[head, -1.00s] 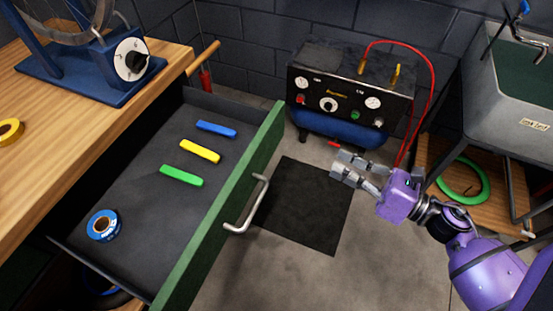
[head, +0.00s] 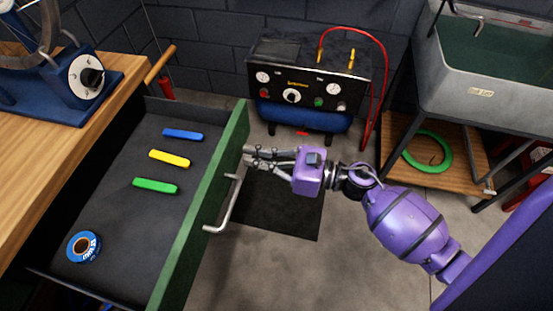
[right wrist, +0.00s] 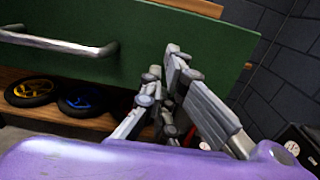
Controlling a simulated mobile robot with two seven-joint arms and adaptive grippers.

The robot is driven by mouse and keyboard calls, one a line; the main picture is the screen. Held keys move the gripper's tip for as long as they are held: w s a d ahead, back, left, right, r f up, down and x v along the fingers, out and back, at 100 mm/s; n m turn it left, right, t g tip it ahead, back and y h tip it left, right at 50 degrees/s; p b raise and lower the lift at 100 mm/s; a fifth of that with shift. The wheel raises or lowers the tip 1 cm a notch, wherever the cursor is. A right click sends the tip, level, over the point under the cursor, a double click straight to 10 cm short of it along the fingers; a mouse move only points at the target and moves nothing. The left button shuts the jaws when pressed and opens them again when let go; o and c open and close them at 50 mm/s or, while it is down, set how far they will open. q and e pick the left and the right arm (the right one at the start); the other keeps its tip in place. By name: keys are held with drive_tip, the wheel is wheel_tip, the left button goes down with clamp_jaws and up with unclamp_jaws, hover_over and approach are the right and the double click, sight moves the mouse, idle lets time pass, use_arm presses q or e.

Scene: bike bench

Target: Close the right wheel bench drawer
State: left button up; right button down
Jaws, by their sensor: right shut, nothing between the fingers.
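The drawer is open, pulled out from the wooden bench, with its green front (head: 203,205) facing right in the head view. A grey bar handle (head: 222,212) is on that front; it also shows in the right wrist view (right wrist: 60,42). My right gripper (head: 248,157) is shut and empty, close to the far part of the green front, beyond the handle's far end. In the right wrist view its fingers (right wrist: 165,75) point at the green panel (right wrist: 135,60); I cannot tell whether they touch it. My left gripper is not in view.
Inside the drawer lie a blue bar (head: 183,134), a yellow bar (head: 169,158), a green bar (head: 155,186) and a blue tape roll (head: 84,247). A compressor (head: 305,85) stands behind. A sink (head: 490,85) is at right. Floor in front is clear.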

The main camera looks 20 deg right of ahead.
sight(133, 142)
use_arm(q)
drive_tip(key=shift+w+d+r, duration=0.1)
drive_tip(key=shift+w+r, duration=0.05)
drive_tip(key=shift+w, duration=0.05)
use_arm(e)
drive_tip(key=shift+x, duration=0.85)
